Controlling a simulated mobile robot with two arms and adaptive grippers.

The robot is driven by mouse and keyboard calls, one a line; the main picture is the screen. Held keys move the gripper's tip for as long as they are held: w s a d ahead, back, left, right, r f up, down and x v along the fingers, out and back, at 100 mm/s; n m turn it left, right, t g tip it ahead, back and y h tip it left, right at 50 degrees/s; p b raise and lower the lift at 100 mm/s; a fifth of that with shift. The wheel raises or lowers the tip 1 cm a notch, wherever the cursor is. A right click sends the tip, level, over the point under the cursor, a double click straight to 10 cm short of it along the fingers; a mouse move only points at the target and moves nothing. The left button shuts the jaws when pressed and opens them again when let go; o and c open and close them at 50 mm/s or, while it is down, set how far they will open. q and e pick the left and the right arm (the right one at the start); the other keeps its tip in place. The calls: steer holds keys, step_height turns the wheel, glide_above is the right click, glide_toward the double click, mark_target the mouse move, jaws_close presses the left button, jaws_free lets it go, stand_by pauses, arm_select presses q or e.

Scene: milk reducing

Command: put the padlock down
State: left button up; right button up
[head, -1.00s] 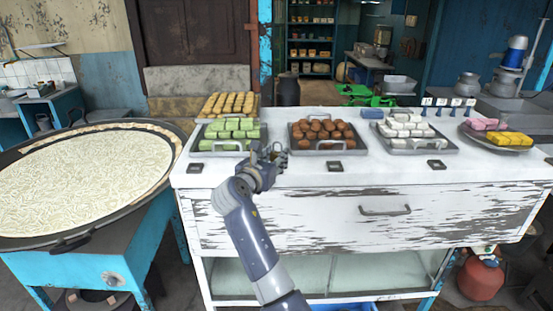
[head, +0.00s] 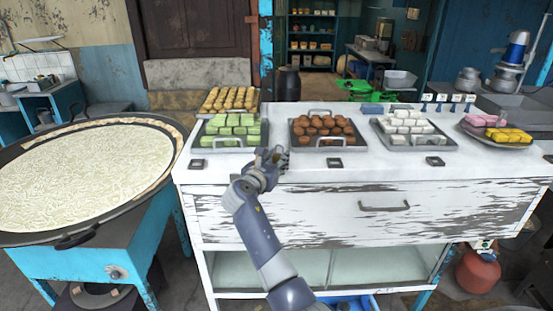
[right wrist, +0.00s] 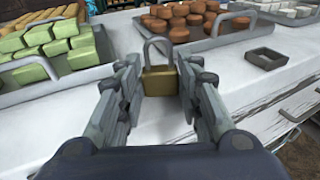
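The brass padlock (right wrist: 160,81) with a grey shackle shows in the right wrist view, between the fingertips of my right gripper (right wrist: 160,88). Its body spans the gap and both fingers appear to touch its sides. The shackle points up and away from me. In the head view my right gripper (head: 271,157) is over the front edge of the white counter (head: 310,172), between the green-sweets tray and the brown-sweets tray. The padlock is too small to make out clearly there. I cannot tell whether its underside touches the counter. My left gripper is not in view.
Trays of green sweets (head: 229,124), brown sweets (head: 322,125) and white sweets (head: 409,121) stand behind the front strip. Small dark square holders (head: 334,163) lie along that strip, with bare counter between them. A large pan (head: 84,182) stands left.

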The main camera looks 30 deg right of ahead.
steer(key=o, duration=0.4)
steer(key=shift+o, duration=0.2)
steer(key=shift+r, duration=0.15)
steer(key=b+v, duration=0.2)
steer(key=v, duration=1)
